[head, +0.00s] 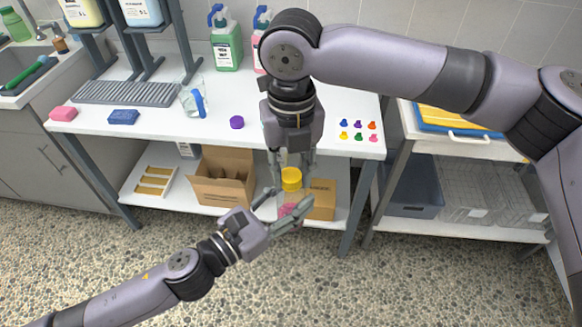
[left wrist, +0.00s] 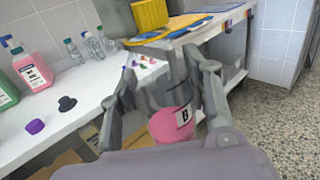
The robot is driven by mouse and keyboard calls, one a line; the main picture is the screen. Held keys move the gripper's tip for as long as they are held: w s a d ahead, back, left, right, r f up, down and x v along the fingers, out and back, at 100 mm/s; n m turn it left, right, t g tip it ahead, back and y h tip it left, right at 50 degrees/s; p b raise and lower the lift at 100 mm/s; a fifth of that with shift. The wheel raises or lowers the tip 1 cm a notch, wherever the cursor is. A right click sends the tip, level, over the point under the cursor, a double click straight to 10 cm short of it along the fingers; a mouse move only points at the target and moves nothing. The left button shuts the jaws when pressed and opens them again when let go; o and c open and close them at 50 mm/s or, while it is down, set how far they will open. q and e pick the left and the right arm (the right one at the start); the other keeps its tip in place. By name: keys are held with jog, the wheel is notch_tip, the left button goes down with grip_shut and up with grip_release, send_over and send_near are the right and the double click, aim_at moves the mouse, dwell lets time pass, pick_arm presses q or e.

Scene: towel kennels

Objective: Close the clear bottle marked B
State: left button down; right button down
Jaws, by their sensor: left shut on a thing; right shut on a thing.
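The clear bottle marked B (left wrist: 168,124) has pink contents and a white label with a B. My left gripper (head: 288,205) is shut on it in front of the table's lower shelf, and its fingers (left wrist: 165,75) flank the bottle in the left wrist view. In the head view the fingers hide most of the bottle. My right gripper (head: 292,163) points down from above and is shut on a yellow cap (head: 291,181). The cap is just above the bottle; whether it touches the mouth cannot be told.
The white table (head: 207,135) carries a purple cap (head: 237,122), a clear jug (head: 191,101), sponges and several coloured pegs. Cardboard boxes (head: 225,192) lie on its lower shelf. A cart (head: 450,232) stands to the right. The floor in front is clear.

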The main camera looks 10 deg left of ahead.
jog(key=m, duration=1.3)
jog(key=shift+m, duration=0.3)
jog(key=m, duration=0.8)
jog(key=shift+f, duration=0.1)
jog(key=m, duration=0.4)
jog(key=shift+m, duration=0.4)
jog(key=m, duration=0.7)
jog(key=shift+m, duration=0.3)
jog(key=c, duration=1.2)
grip_release()
jog(key=shift+o, duration=0.2)
notch_tip(320, 180, up, 12)
